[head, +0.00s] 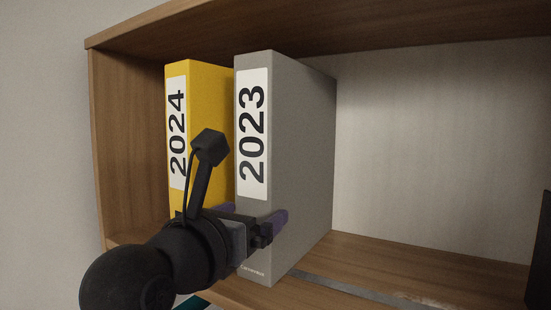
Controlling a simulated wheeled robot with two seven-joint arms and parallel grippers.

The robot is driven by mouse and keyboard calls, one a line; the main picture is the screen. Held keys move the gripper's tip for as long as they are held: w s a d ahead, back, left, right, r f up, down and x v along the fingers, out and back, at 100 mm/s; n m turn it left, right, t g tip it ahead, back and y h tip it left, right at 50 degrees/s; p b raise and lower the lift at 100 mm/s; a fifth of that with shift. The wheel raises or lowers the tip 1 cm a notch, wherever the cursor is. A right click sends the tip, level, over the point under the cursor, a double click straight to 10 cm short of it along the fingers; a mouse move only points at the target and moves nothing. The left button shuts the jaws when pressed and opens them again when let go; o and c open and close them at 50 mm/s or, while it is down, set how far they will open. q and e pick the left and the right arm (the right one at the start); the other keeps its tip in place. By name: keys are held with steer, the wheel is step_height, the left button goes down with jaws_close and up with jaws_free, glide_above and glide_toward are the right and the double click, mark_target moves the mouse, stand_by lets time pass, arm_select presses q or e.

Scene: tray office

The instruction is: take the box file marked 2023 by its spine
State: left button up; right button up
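The grey box file marked 2023 (302,160) stands upright on the shelf, with its white label on the spine facing me. The yellow box file marked 2024 (206,95) stands upright just to its left. My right gripper (253,214) is at the lower spine of the grey file, below the label. One purple finger is on its left, between the two files, and the other is along its right side. I cannot tell whether the fingers press on the file. The gripper and wrist hide the lower part of the yellow file. My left gripper is not in view.
The wooden shelf (420,268) has a side wall (130,150) at the left and a board (400,22) above the files. Free room lies right of the grey file. A grey strip (350,288) runs along the shelf floor. A dark object (541,255) shows at the right edge.

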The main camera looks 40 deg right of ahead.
steer(key=shift+w, duration=0.25)
steer(key=c, duration=0.7)
jaws_close()
steer(key=shift+a, duration=0.1)
